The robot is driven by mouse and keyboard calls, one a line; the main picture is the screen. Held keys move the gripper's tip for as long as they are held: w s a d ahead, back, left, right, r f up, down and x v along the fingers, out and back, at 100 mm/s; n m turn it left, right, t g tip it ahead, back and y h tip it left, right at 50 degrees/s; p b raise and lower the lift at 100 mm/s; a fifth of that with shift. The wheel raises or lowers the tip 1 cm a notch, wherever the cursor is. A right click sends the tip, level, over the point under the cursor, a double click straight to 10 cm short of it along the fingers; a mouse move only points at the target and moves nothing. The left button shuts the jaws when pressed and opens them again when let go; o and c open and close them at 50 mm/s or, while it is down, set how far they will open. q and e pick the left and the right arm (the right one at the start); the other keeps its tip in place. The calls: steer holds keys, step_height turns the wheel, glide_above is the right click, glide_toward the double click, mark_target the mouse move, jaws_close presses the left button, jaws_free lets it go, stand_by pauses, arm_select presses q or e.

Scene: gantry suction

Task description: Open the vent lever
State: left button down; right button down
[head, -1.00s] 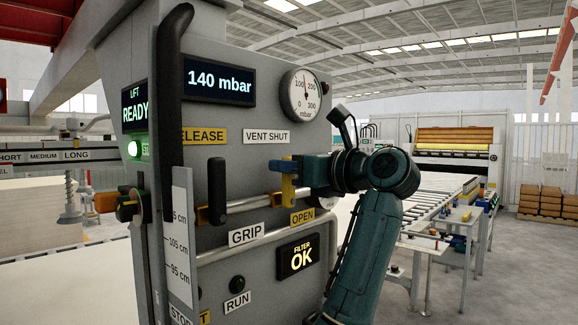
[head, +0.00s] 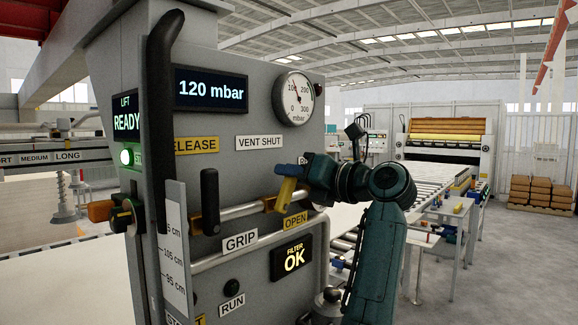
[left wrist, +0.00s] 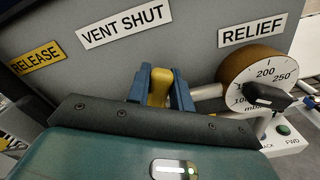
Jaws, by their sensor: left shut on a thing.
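The yellow vent lever (head: 284,196) is on the front of the grey control column, by the yellow OPEN label (head: 295,221) and below the VENT SHUT label (head: 259,142). It leans, its upper end to the right. My left gripper (head: 288,170) reaches it from the right and is shut on its upper part. In the left wrist view the blue fingers (left wrist: 161,86) stand on both sides of the yellow lever (left wrist: 160,88). The lever's lower end is hidden there. My right gripper is in neither view.
A black grip handle (head: 210,203) and a silver bar (head: 240,212) are left of the lever. A round relief dial (left wrist: 256,76) is close on the right in the wrist view. The display (head: 211,90) reads 120 mbar. A roller conveyor (head: 410,186) runs behind my arm.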

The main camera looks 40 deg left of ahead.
arm_select(q)
steer(key=shift+w+f+m, duration=0.1)
steer(key=shift+w+m, duration=0.15)
steer(key=shift+m, duration=0.25)
steer(key=shift+f, duration=0.1)
steer(key=c, duration=1.2)
jaws_free()
steer(key=shift+c, duration=0.2)
steer(key=s+d+b, duration=0.1)
steer(key=d+b, duration=0.1)
steer(key=d, duration=1.1)
steer(key=shift+d, duration=0.1)
